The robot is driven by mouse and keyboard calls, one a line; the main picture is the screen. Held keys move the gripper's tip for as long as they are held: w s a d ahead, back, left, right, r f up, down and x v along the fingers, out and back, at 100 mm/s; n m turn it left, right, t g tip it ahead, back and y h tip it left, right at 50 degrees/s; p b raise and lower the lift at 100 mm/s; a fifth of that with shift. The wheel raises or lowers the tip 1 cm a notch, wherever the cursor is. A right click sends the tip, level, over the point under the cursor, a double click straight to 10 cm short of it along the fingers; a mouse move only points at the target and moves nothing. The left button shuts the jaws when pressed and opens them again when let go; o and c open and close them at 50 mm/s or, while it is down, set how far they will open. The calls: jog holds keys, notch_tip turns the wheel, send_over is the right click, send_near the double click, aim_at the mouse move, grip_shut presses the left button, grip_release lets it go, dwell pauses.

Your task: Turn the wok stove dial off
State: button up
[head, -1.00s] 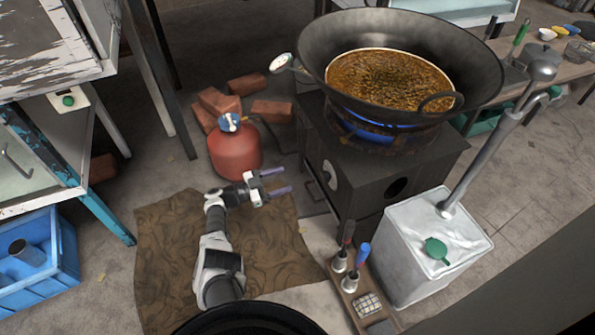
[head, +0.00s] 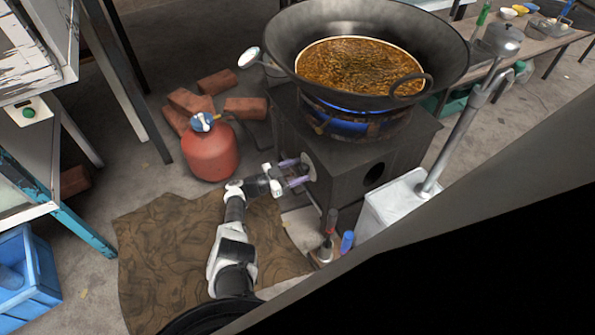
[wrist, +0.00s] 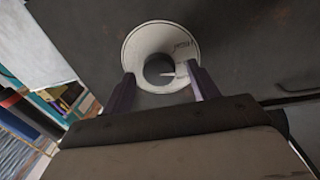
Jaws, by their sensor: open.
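The wok stove (head: 345,155) is a dark box with a blue flame burning under the large wok (head: 440,50), which holds brown liquid. The stove dial (head: 308,167) is on its left-facing side. In the wrist view the dial (wrist: 160,57) is a pale round plate with a dark centre knob. My gripper (head: 298,171) is open right at the dial. In the wrist view its two purple fingers (wrist: 160,88) stand on either side of the knob, over the lower part of the plate. I cannot tell whether they touch it.
A red gas cylinder (head: 210,150) and several bricks (head: 217,82) are left of the stove. A brown mat (head: 160,250) lies on the floor below my arm. A white container (head: 395,205) stands right of the stove, and bottles (head: 347,241) stand in front.

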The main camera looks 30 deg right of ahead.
jog(key=shift+d, duration=0.2)
jog(key=shift+c, duration=0.2)
jog(key=c, duration=1)
jog(key=shift+o, duration=0.2)
jog(key=shift+m, duration=0.3)
jog(key=m+b, duration=0.1)
jog(key=m, duration=0.5)
jog(key=m+t+b, duration=0.1)
jog(key=m+b, duration=0.1)
jog(key=m, duration=0.5)
jog(key=shift+s+a+y, duration=0.1)
jog(key=shift+s+y, duration=0.1)
jog(key=shift+y, duration=0.1)
